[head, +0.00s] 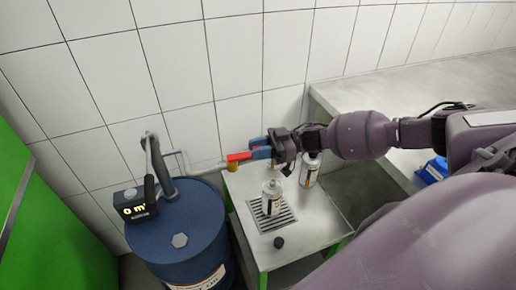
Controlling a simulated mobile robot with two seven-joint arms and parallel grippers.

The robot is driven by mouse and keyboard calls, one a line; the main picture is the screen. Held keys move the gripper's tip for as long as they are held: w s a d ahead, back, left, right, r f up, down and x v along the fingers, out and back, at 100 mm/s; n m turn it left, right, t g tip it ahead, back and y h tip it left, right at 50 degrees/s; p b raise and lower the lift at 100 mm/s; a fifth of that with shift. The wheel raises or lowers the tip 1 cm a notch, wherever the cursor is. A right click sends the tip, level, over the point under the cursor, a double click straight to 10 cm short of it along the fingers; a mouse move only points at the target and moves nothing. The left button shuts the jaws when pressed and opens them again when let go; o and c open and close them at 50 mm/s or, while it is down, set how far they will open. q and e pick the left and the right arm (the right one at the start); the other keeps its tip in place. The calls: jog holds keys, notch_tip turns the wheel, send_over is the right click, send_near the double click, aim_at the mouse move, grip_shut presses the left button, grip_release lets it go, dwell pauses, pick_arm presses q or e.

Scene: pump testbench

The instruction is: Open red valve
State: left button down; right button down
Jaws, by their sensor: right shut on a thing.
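The red valve (236,157) is a red lever above a brass-coloured fitting (232,167) on the wall pipe, just right of the blue drum. The lever lies roughly level and points along the wall toward my gripper. My right gripper (256,148) comes in from the right with blue fingers and is shut on the red lever's right end. The fingers hide that end of the lever. My left gripper is not in view.
A blue drum (190,232) with a black meter (135,207) stands at left. A bottle (272,197) stands on the metal table's grate, with a black cap (279,242) in front. Another bottle (309,172) stands behind, under my right arm. A steel counter (350,95) is at right.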

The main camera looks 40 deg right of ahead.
jog(key=shift+w+d+f+n+g+b, duration=0.1)
jog(key=shift+w+f+n+g+b, duration=0.1)
jog(key=shift+w+n+g+b, duration=0.4)
jog(key=shift+s+r+g+y+b, duration=0.15)
jog(key=shift+g+y+b, duration=0.15)
jog(key=shift+g+b, duration=0.25)
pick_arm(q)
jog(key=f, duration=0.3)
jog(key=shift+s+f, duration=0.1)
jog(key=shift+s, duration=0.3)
pick_arm(e)
jog(key=c, duration=1)
grip_release()
jog(key=shift+c, duration=0.2)
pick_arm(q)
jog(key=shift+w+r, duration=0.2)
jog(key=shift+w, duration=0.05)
pick_arm(e)
jog(key=shift+d, duration=0.15)
